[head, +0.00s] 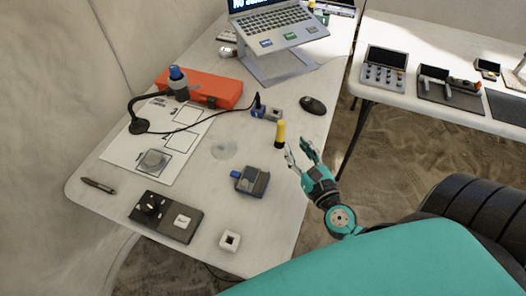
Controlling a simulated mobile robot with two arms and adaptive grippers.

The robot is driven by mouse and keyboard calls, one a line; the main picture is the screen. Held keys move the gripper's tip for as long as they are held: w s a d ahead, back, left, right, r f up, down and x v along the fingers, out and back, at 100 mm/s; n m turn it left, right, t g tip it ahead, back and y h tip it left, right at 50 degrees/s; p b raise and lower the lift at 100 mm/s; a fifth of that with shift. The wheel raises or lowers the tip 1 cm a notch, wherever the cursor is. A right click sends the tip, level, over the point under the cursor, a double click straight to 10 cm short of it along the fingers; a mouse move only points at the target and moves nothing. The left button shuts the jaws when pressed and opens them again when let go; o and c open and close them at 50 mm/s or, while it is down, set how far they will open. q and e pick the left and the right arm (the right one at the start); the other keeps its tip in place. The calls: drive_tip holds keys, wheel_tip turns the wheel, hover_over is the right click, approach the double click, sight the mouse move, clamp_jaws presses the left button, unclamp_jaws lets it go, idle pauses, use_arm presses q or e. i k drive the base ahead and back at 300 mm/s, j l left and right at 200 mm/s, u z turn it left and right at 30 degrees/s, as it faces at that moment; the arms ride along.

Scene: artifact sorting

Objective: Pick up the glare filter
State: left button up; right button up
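I cannot tell for certain which thing is the glare filter. A faint see-through disc (223,148) lies flat on the white table, left of the middle. My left gripper is out of view.
A blue-grey device (252,181), a dark tray (166,217), a white cube (230,240) and a pen (99,185) lie toward the front. A gooseneck lamp (139,126), orange case (205,88), laptop (272,22) and mouse (313,105) are further back.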

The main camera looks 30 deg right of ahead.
sight(247, 182)
drive_tip(key=k+l+u, duration=0.1)
drive_tip(key=l+u, duration=0.15)
drive_tip(key=k+l+u, duration=0.2)
drive_tip(key=l, duration=0.25)
drive_tip(key=k+l+u, duration=0.25)
drive_tip(key=i+l, duration=0.05)
drive_tip(key=i, duration=0.05)
